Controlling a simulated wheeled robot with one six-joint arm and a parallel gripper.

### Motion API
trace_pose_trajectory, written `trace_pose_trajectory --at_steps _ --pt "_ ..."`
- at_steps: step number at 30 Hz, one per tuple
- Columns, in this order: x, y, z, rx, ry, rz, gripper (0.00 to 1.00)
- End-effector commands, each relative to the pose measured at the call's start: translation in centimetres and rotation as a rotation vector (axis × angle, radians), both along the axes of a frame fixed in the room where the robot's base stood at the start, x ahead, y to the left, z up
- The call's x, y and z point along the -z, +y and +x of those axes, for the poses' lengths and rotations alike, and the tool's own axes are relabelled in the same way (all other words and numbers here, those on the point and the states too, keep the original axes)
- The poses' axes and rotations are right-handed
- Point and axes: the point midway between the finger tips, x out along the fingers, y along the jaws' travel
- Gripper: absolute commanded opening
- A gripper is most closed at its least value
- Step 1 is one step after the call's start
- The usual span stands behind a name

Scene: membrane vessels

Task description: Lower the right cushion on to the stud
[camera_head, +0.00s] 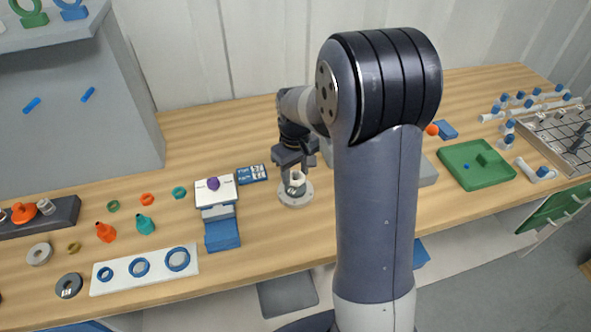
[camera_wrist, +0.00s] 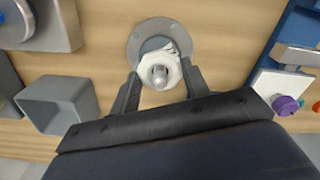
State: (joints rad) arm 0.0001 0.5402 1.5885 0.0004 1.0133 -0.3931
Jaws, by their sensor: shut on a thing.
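My gripper (camera_head: 293,168) is shut on a white ring-shaped cushion (camera_head: 298,178), with a finger on each side of it. In the wrist view, my gripper (camera_wrist: 160,74) holds the cushion (camera_wrist: 149,80) over a round grey base plate (camera_wrist: 141,37). The rounded metal tip of the stud (camera_wrist: 160,74) shows inside the cushion's hole. The base plate (camera_head: 296,198) also shows in the head view, lying on the wooden bench below the cushion. I cannot tell how far down the stud the cushion sits.
A blue and white stand (camera_head: 222,236) with a purple knob is to the left. A grey open box (camera_wrist: 58,104) is near the gripper in the wrist view. A green tray (camera_head: 462,178) lies to the right. Bare bench lies around the base plate.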

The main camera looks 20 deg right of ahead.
Motion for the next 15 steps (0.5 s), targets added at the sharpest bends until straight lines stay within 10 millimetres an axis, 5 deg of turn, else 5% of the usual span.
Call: trace_pose_trajectory --at_steps 7,8,15 --pt "0.05 0.00 0.01 0.000 0.000 0.000 0.23" --pt "0.05 0.00 0.01 0.000 0.000 0.000 0.45" --pt "0.04 0.00 0.01 0.000 0.000 0.000 0.65"
